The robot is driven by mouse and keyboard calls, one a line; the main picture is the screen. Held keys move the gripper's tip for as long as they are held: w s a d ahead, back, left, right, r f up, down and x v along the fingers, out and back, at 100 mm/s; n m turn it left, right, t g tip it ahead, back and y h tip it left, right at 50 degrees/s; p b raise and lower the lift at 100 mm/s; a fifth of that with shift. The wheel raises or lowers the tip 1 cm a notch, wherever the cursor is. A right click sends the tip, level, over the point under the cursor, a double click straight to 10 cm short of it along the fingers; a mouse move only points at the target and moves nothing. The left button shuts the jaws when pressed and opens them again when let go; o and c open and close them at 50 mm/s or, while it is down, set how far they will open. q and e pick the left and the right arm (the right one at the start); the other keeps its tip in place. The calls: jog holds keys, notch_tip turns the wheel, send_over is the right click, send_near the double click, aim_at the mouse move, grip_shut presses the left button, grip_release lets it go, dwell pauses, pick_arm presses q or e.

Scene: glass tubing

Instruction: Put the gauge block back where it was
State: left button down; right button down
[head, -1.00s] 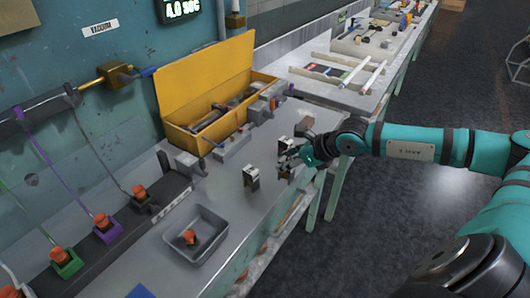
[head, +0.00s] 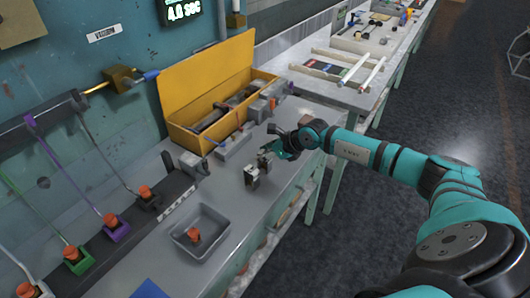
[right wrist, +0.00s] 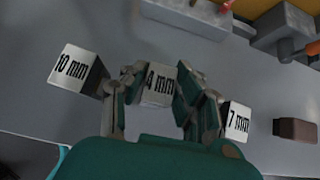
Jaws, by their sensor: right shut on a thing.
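My right gripper (head: 274,152) is shut on the 4 mm gauge block (right wrist: 159,84), which sits between its fingers in the right wrist view. It is low over the grey bench; I cannot tell whether the block touches the top. The 10 mm block (right wrist: 78,70) stands left of the fingers in the wrist view, and the 7 mm block (right wrist: 237,121) is close by the right finger. In the head view a block, probably the 10 mm one (head: 251,178), stands just nearer than the gripper. The 7 mm block is not clear there. My left gripper is not in view.
A brown block (right wrist: 296,130) lies right of the 7 mm block. A yellow toolbox (head: 205,82) stands against the wall. A grey tray (head: 217,216) holds an orange-red piece (head: 194,235). A black rail (head: 85,262) with coloured clamps runs along the wall.

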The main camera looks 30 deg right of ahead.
jog(key=shift+f, duration=0.1)
jog(key=c, duration=1)
grip_release()
jog(key=shift+r, duration=0.2)
jog(key=shift+s+d+r, duration=0.1)
jog(key=shift+s+r, duration=0.05)
jog(key=shift+s, duration=0.1)
jog(key=b+v, duration=0.2)
jog(key=v, duration=0.9)
jog(key=shift+s, duration=0.2)
jog(key=shift+r, duration=0.15)
